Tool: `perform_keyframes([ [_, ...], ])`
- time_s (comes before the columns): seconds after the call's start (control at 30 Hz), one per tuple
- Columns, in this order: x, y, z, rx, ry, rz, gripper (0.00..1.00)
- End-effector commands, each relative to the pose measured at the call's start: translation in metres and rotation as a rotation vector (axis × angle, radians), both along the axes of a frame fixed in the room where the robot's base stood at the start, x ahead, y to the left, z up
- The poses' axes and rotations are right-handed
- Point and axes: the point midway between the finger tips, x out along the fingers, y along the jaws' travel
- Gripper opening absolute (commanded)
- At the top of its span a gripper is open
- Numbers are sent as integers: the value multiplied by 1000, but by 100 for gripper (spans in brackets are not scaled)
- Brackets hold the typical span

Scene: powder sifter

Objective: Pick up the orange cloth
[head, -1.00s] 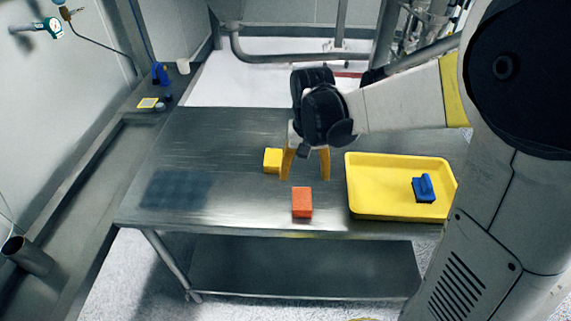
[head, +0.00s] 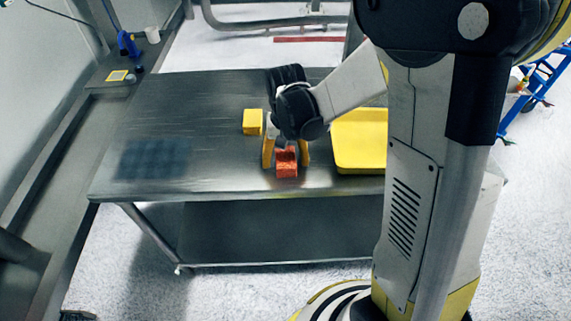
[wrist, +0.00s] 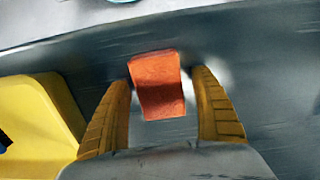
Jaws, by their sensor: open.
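The orange cloth (head: 287,163) is a small folded block on the steel table (head: 215,180), close to its front edge. In the wrist view the cloth (wrist: 158,84) lies between and slightly beyond my two yellow fingers. My gripper (head: 286,161) is open, with a finger on either side of the cloth in the head view. In the wrist view the gripper (wrist: 168,95) shows a gap between each finger and the cloth. I cannot tell whether the fingertips touch the table.
A yellow block (head: 252,122) sits just behind and left of my gripper. A yellow tray (head: 358,150) stands to the right, partly hidden by my body; its edge shows in the wrist view (wrist: 40,115). A dark mat-like patch (head: 153,159) lies at left. The left of the table is mostly clear.

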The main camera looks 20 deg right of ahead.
Motion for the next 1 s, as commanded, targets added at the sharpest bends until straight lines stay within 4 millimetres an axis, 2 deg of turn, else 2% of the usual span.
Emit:
perform_keyframes([
  [0.13, 0, 0, 1, 0, 0, 0, 75],
  [0.17, 0, 0, 2, 0, 0, 0, 70],
  [0.33, 0, 0, 2, 0, 0, 0, 18],
  [0.77, 0, 0, 4, 0, 0, 0, 18],
  [0.87, 0, 0, 12, 0, 0, 0, 18],
  [1.0, 0, 0, 33, 0, 0, 0, 18],
])
